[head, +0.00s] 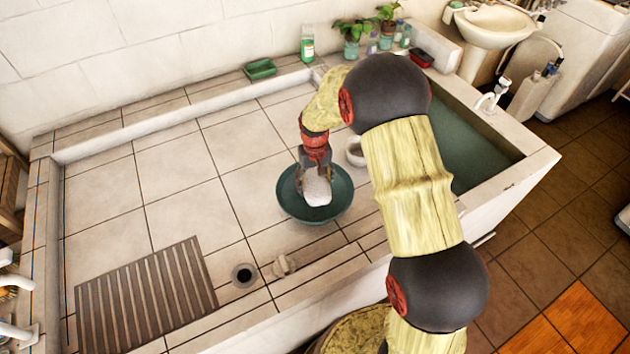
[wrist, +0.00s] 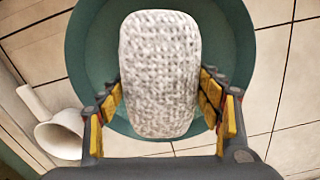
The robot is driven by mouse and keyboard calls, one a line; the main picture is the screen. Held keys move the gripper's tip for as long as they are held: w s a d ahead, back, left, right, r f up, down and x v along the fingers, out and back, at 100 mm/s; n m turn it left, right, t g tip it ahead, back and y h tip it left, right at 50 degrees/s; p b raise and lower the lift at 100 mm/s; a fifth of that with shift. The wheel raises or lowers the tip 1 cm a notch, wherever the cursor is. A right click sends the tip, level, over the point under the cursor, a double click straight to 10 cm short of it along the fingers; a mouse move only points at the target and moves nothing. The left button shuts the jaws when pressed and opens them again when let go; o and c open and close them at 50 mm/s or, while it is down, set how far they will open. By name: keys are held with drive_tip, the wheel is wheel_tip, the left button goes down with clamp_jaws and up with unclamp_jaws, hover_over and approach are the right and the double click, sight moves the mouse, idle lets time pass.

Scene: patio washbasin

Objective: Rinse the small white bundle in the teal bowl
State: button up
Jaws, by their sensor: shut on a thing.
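The small white bundle (head: 317,189) is a rounded, textured oblong. It fills the middle of the wrist view (wrist: 160,75), between the two yellow-padded fingers of my gripper (wrist: 165,92). My gripper (head: 316,172) is shut on it and points down over the teal bowl. The teal bowl (head: 290,205) stands on the tiled basin floor; its wall also shows behind the bundle in the wrist view (wrist: 88,50). The bundle lies within the bowl's outline in both views. I cannot tell whether it touches the bowl's bottom or any water.
A small white cup-like vessel with a handle (wrist: 58,135) stands beside the bowl; it is partly behind my arm in the head view (head: 355,151). A slatted rack (head: 146,295), a drain hole (head: 244,275) and a green soap dish (head: 260,69) are around.

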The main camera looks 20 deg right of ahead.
drive_tip(key=shift+f+b, duration=1.55)
drive_tip(key=shift+f, duration=1.95)
